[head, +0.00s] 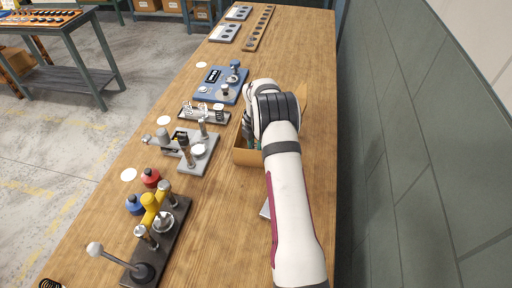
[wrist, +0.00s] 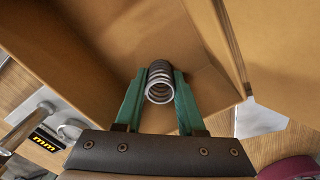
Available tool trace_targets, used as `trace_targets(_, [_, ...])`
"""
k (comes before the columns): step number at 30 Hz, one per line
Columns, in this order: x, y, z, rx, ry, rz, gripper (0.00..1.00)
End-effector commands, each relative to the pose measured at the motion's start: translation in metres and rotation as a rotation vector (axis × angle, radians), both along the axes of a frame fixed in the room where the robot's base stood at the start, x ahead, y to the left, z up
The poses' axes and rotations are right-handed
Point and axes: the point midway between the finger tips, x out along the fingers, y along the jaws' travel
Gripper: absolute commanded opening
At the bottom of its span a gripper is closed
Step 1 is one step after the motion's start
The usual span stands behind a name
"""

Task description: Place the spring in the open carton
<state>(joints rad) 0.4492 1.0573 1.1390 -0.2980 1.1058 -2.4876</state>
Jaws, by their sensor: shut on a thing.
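The open carton (head: 245,157) stands on the wooden bench in the head view, partly hidden by my arm. In the wrist view its brown inner walls and floor (wrist: 150,30) fill most of the picture. My gripper (wrist: 159,88) is shut on the spring (wrist: 160,75), a dark coil with a bright near end. The fingers and spring appear inside the carton's opening. I cannot tell whether the spring touches the carton floor. In the head view my gripper (head: 248,130) is mostly hidden behind my wrist, and the spring does not show.
A blue gauge device (head: 218,85), a small rack (head: 203,113), a grey fixture (head: 198,150) and a dark coiler base with a lever (head: 155,235) line the bench's left side. Grey trays (head: 225,32) lie at the far end. A wall runs along the right.

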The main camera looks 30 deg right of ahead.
Motion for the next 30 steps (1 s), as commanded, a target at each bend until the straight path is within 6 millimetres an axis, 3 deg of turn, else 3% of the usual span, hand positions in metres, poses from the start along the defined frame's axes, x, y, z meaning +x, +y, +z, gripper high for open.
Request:
trace_targets(6, [0.000,0.000,-0.003,0.000,0.000,0.000,0.00])
trace_targets(7, [0.000,0.000,-0.002,0.000,0.000,0.000,0.44])
trace_targets(9, [0.000,0.000,-0.002,0.000,0.000,0.000,0.51])
trace_targets(16, [0.000,0.000,-0.002,0.000,0.000,0.000,0.51])
trace_targets(19, [0.001,0.000,0.008,-0.002,-0.001,0.001,0.51])
trace_targets(30, [0.000,0.000,0.103,-0.002,-0.002,0.000,0.51])
